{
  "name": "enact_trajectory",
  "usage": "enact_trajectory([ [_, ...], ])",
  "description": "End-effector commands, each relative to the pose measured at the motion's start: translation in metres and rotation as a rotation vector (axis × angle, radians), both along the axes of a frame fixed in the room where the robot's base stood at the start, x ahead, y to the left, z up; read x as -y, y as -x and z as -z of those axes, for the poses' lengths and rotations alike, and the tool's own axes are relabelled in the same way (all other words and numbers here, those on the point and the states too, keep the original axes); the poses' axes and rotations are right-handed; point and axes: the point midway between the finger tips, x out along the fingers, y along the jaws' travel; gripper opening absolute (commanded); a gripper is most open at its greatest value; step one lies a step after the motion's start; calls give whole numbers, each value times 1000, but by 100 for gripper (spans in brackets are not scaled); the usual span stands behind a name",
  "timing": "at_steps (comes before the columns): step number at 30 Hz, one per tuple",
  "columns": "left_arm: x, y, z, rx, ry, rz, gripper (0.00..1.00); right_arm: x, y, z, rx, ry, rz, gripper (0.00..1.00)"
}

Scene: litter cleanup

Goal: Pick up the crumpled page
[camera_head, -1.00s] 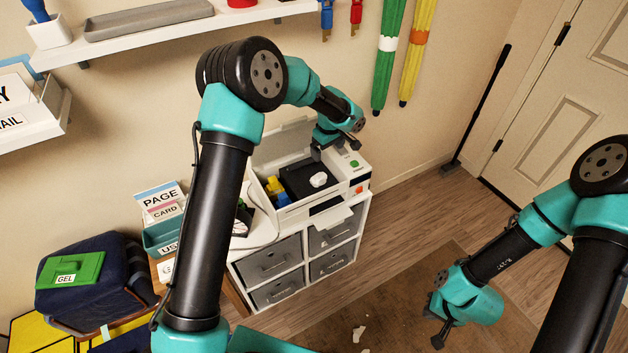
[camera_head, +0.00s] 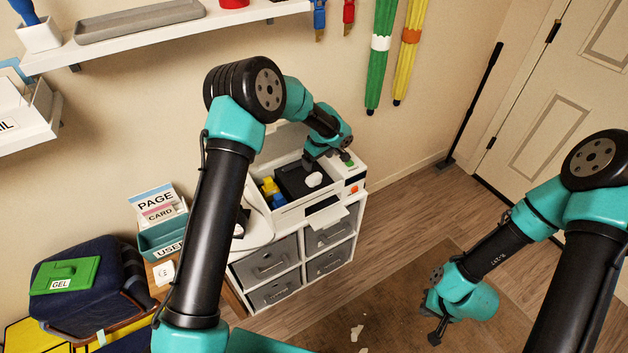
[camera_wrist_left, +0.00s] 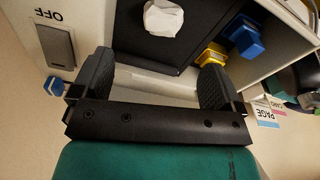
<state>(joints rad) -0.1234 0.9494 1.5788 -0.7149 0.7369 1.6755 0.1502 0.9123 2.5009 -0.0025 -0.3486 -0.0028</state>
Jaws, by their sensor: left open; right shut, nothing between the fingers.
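The crumpled page is a small white wad (camera_head: 314,179) lying on a black surface inside the open printer (camera_head: 309,205). It also shows in the left wrist view (camera_wrist_left: 163,17), at the top, just beyond the fingertips. My left gripper (camera_head: 312,164) is above the printer close behind the wad. In the left wrist view the left gripper (camera_wrist_left: 155,75) has its fingers spread wide with nothing between them, and the wad is apart from them. My right gripper (camera_head: 435,338) is shut and empty, low over the floor at the lower right, far from the printer.
Blue and yellow blocks (camera_head: 271,191) sit in the printer beside the black surface. The printer stands on a drawer cabinet (camera_head: 269,262). White scraps (camera_head: 357,333) lie on the brown mat. A PAGE/CARD box (camera_head: 163,238) stands left of the cabinet.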

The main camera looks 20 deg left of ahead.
Motion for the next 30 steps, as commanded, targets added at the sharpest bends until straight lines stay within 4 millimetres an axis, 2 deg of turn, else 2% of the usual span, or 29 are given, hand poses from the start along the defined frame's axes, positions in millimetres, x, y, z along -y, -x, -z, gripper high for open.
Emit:
enact_trajectory([
  [3, -3, -1, 22, -3, 1, 1, 92, 0, 0, 0, 0, 0, 0, 0],
  [9, -5, -3, 48, -1, 0, 0, 92, 0, 0, 0, 0, 0, 0, 0],
  [23, -6, -3, 54, 0, 0, 1, 92, 0, 0, 0, 0, 0, 0, 0],
  [30, -12, -1, 82, -3, 1, 0, 92, 0, 0, 0, 0, 0, 0, 0],
])
